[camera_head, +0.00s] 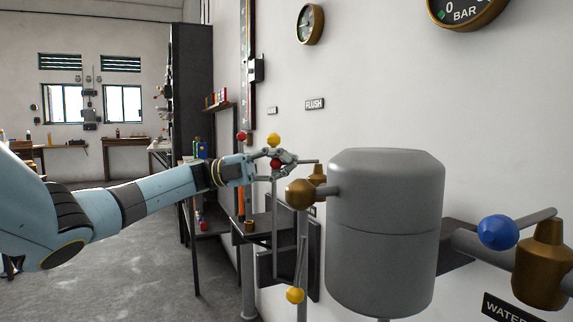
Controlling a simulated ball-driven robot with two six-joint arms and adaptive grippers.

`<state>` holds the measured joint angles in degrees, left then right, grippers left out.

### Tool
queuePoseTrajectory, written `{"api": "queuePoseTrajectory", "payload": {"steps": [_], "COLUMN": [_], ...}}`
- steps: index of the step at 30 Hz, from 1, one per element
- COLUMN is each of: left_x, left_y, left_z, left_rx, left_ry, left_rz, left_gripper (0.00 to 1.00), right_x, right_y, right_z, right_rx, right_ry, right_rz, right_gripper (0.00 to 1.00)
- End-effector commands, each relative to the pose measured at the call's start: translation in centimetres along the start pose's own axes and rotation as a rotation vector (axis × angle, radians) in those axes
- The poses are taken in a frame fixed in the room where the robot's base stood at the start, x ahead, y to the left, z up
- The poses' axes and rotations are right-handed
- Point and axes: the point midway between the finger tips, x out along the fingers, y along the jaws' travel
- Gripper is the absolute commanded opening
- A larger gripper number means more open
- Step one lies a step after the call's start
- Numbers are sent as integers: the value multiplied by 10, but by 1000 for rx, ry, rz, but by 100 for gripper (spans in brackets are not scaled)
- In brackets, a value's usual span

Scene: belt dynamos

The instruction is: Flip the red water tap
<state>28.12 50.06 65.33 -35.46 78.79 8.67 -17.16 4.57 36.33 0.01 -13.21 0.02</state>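The red water tap's round red knob (276,164) is left of the grey tank, near a brass valve body (317,176) with a thin horizontal lever. My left gripper (284,163) reaches in from the left at the knob. Its fingers lie above and below the red knob and partly cover it. I cannot tell whether they press on it or only surround it. My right gripper is not in view.
A grey tank (383,235) stands right of the gripper. Yellow knobs sit just above the gripper (273,139) and below it (295,295). Another red knob (242,135) is behind. A blue-knobbed tap (498,232) is at right. Floor at left is open.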

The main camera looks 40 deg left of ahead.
Motion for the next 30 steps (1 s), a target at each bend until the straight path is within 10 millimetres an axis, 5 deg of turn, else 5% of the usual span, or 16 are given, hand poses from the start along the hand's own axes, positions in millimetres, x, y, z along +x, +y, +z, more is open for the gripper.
{"api": "queuePoseTrajectory", "payload": {"steps": [6,14,23,30], "left_x": [-4,-3,-4,-41], "left_y": [0,-1,-1,-1], "left_z": [5,4,3,3], "left_rx": [-3,-1,-1,-2], "left_ry": [-21,-15,-10,-15], "left_rz": [4,1,-1,2], "left_gripper": [0,32,33,33], "right_x": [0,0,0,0], "right_y": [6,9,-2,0], "right_z": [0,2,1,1], "right_rx": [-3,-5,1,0], "right_ry": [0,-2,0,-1], "right_rz": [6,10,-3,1], "right_gripper": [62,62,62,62]}}
